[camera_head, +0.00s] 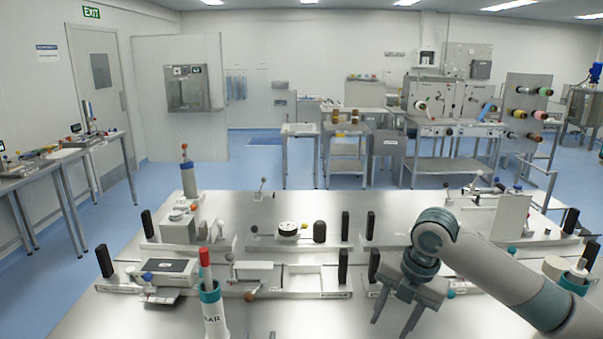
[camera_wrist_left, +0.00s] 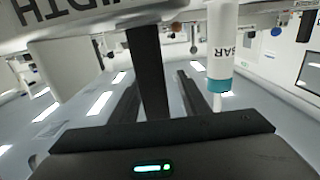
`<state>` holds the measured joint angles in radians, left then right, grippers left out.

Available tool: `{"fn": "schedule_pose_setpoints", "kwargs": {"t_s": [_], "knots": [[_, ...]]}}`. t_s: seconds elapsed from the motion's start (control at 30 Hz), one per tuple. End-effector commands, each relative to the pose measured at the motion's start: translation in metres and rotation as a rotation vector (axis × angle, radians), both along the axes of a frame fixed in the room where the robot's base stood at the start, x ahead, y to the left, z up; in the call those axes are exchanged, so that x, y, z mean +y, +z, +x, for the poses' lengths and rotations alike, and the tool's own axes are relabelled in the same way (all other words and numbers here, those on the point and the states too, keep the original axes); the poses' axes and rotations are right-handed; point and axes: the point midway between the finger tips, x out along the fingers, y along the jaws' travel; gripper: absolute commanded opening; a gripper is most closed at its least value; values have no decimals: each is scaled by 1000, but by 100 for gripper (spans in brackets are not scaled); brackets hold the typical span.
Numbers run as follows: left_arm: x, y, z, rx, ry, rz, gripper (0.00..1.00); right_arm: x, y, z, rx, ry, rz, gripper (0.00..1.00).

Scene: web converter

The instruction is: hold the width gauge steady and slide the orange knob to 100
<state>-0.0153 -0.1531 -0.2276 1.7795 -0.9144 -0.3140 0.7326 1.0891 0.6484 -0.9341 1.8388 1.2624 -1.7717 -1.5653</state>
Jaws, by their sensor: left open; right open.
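In the left wrist view, a pale body marked WIDTH (camera_wrist_left: 75,12) fills the top left edge, close to the camera. A black upright post (camera_wrist_left: 148,70) shows between the two dark fingers of my open left gripper (camera_wrist_left: 158,95); I cannot tell whether they touch it. My left gripper is outside the head view. My right gripper (camera_head: 396,314) is open and empty, to the right of this gauge, pointing down.
A white tube marked BAR (camera_head: 213,315) with a red top stands in front of the gauge; it also shows in the left wrist view (camera_wrist_left: 221,50). A dark-topped device (camera_head: 170,268) is left of it. More fixtures with black posts (camera_head: 345,226) line the metal table (camera_head: 330,320).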

Motion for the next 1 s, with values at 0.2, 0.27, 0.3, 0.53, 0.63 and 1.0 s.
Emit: {"fn": "schedule_pose_setpoints", "kwargs": {"t_s": [0.2,0.27,0.3,0.53,0.63,1.0], "knots": [[-1,8,1,-6,-1,0,42,0,0,0,0,0,0,43],[0,13,1,-6,-1,-1,42,0,0,0,0,0,0,43],[0,18,1,-7,0,-1,42,0,0,0,0,0,0,43],[0,52,1,-6,-1,-2,42,0,0,0,0,0,0,43],[1,68,1,-5,0,-2,42,0,0,0,0,0,0,43],[2,99,1,1,1,-1,42,0,0,0,0,0,0,43]]}}
